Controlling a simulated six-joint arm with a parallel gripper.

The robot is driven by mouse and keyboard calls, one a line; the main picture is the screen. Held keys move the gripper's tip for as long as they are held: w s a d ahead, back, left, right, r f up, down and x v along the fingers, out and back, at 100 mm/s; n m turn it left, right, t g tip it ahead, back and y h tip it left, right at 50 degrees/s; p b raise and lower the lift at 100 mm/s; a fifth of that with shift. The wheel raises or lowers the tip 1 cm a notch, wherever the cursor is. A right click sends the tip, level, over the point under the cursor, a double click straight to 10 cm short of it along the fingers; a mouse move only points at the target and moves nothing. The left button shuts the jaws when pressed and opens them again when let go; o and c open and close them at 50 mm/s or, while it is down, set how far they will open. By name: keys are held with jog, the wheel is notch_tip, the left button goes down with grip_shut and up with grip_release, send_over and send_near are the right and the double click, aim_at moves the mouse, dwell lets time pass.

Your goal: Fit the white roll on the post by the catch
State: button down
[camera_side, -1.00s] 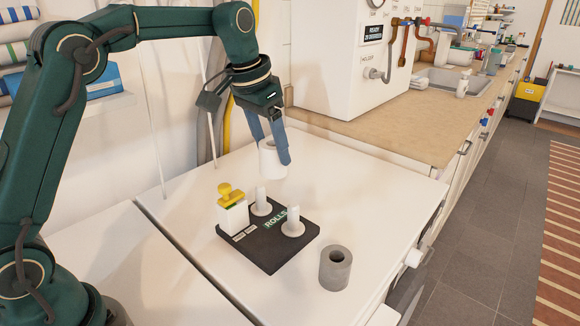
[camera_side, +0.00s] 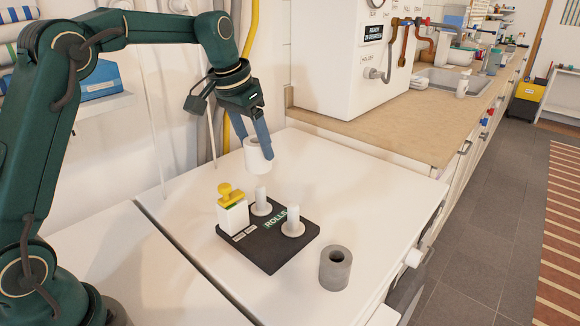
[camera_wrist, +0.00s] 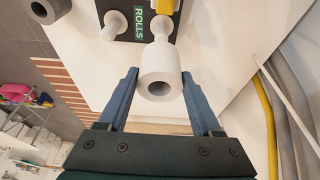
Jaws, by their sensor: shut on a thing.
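My gripper (camera_side: 257,140) is shut on the white roll (camera_side: 257,156), one finger on each side, and holds it in the air above the far side of the black base (camera_side: 266,262). In the wrist view the roll (camera_wrist: 159,76) sits between the two blue fingers, its open end facing the camera. The base is marked ROLLS and bears two white posts. The post by the catch (camera_side: 261,202) stands beside the yellow-topped white catch (camera_side: 232,211); the other post (camera_side: 293,222) is nearer the front right. Both posts are bare. The roll is apart from the posts.
A grey roll (camera_side: 335,268) stands upright on the white table (camera_side: 364,196), right of the base. A white machine (camera_side: 335,60) stands on the beige counter (camera_side: 400,130) behind.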

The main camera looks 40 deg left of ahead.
aim_at(258, 187)
jog(key=shift+f, duration=1.65)
jog(key=shift+f, duration=3.5)
grip_release()
jog(key=shift+v, duration=2.5)
